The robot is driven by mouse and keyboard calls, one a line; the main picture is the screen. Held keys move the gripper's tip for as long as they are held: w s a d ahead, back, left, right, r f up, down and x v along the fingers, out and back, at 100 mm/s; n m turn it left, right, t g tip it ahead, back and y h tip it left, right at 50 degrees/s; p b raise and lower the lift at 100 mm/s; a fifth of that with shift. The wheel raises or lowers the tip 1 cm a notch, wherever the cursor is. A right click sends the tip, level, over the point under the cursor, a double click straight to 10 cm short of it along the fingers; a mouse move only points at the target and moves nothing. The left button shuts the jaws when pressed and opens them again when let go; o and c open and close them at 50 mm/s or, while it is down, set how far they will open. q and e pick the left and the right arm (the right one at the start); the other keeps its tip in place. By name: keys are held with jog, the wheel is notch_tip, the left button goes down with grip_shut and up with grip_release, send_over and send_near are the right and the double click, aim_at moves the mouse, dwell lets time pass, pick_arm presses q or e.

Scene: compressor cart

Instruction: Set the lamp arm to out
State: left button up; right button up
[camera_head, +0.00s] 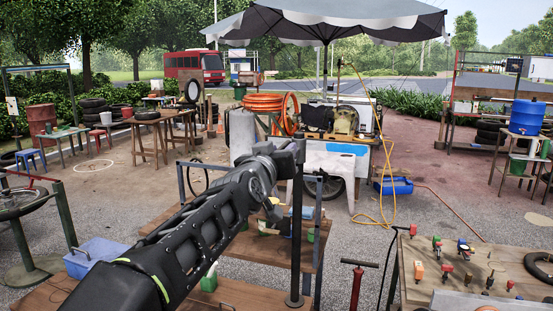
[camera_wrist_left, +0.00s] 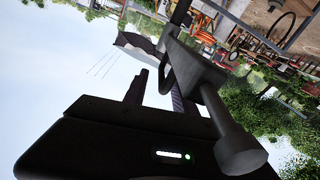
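A dark upright lamp post (camera_head: 296,230) stands on a round foot at the front of the low wooden bench in the head view. My left gripper (camera_head: 287,156) is at the post's top, and its fingers are hard to separate from the dark parts there. In the left wrist view the dark lamp arm (camera_wrist_left: 197,66) slants down to a cylindrical end (camera_wrist_left: 237,145). My left gripper also shows there (camera_wrist_left: 157,92), with its fingers apart and sky between them. A thin loop on the arm lies near the fingertips; contact cannot be told. My right gripper is out of view.
A workbench (camera_head: 440,262) with small coloured fittings stands at the right. A red hand pump (camera_head: 356,285) stands between the benches. A blue bin (camera_head: 95,257) is at left. The compressor cart (camera_head: 335,160) stands behind the post under the parasol (camera_head: 325,22). Open gravel lies around it.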

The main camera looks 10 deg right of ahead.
pick_arm(q)
jog(key=b+v, duration=0.1)
jog(key=v, duration=0.4)
jog(key=shift+s+d, duration=0.1)
jog(key=shift+v, duration=0.85)
